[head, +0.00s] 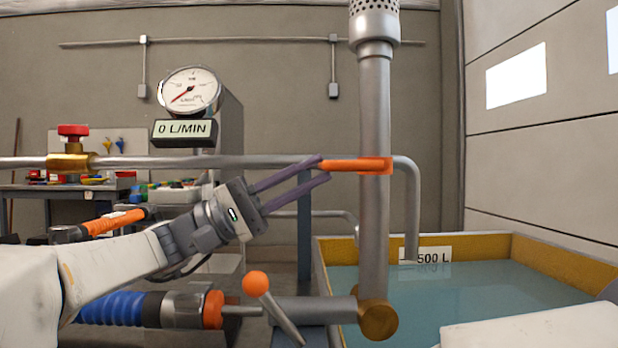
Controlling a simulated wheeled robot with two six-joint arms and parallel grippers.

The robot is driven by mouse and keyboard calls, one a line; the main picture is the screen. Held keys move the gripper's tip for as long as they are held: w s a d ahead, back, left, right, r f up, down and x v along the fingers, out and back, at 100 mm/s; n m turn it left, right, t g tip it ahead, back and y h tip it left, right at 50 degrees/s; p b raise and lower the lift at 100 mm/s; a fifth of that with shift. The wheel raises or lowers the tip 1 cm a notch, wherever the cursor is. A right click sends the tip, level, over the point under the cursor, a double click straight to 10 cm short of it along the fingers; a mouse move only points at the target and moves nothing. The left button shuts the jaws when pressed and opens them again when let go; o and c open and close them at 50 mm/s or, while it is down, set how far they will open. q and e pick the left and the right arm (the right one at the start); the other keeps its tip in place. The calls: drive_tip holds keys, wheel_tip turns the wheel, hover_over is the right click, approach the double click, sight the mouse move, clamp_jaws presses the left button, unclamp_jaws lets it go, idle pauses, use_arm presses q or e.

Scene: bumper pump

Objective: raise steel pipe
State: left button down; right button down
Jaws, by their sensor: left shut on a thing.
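The steel pipe (374,226) stands upright in the middle of the head view, with a perforated strainer (373,20) at its top and a brass-coloured joint (378,319) at its foot. An orange handle (345,165) sticks out to the left from a band around the pipe. My left gripper (319,168) comes in from the left, its purple fingers shut on the left end of the orange handle. My right gripper is not in view.
A yellow-walled water tank (565,267) marked 500 L is behind and right of the pipe. A gauge (190,92) above a "0 L/MIN" display (185,132) stands at left. A lever with an orange knob (256,284) and a blue hose (113,308) sit low in front.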

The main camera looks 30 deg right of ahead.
use_arm(q)
drive_tip(key=shift+f, duration=0.4)
drive_tip(key=c, duration=0.8)
unclamp_jaws()
drive_tip(key=shift+c, duration=0.2)
drive_tip(key=shift+r, duration=0.1)
drive_tip(key=w+a+f+p, duration=0.1)
drive_tip(key=w+a+p, duration=0.1)
drive_tip(key=a, duration=0.5)
drive_tip(key=w+a+f+p, duration=0.1)
drive_tip(key=w+a+p, duration=0.2)
drive_tip(key=w+a, duration=0.2)
drive_tip(key=shift+a+f+p, duration=0.15)
drive_tip(key=shift+a+p, duration=0.15)
drive_tip(key=shift+a, duration=1.15)
